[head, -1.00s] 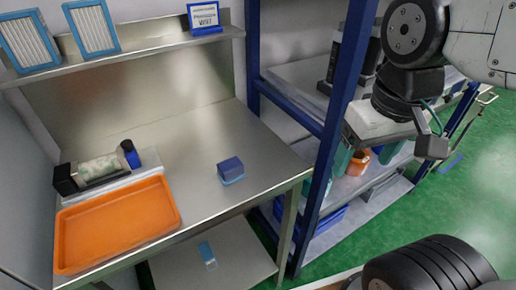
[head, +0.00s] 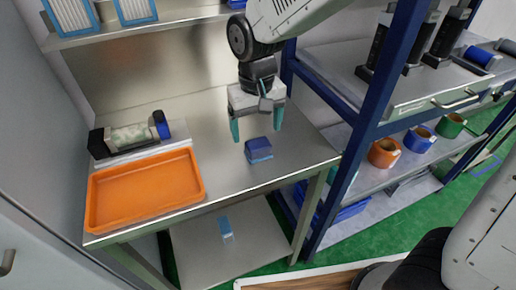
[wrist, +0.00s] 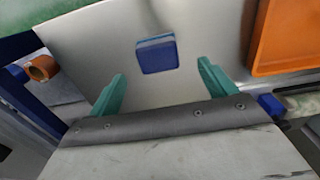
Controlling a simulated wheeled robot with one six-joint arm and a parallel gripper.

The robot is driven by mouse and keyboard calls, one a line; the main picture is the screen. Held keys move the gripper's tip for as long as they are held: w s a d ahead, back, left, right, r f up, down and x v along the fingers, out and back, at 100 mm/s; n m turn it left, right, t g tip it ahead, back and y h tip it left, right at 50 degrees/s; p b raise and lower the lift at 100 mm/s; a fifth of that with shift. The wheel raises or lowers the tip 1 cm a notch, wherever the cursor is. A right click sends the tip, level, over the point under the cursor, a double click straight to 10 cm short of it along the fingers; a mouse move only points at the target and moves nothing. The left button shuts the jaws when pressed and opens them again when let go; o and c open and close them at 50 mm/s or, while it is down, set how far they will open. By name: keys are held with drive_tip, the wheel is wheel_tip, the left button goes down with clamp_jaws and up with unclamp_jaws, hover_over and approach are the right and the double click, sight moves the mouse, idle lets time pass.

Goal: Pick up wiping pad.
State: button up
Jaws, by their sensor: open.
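The wiping pad (head: 258,149) is a small block with a dark blue top and a light blue lower layer. It lies on the steel bench, right of the orange tray. My gripper (head: 257,134) points down over the bench, its two teal fingers spread wide and empty. In the head view the fingers appear above and slightly behind the pad. In the wrist view the pad (wrist: 156,55) shows whole, just beyond the gap between the fingertips (wrist: 161,72), apart from both fingers.
The orange tray (head: 146,196) sits at the bench's front left, with a dark device holding a roll (head: 130,137) behind it. A light blue item (head: 226,228) lies on the lower shelf.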

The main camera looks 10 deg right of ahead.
sight(258, 143)
wheel_tip(258, 143, down, 7)
drive_tip(key=shift+s+d+r, duration=0.15)
drive_tip(key=shift+r, duration=0.05)
drive_tip(key=c, duration=1.1)
drive_tip(key=shift+r, duration=0.1)
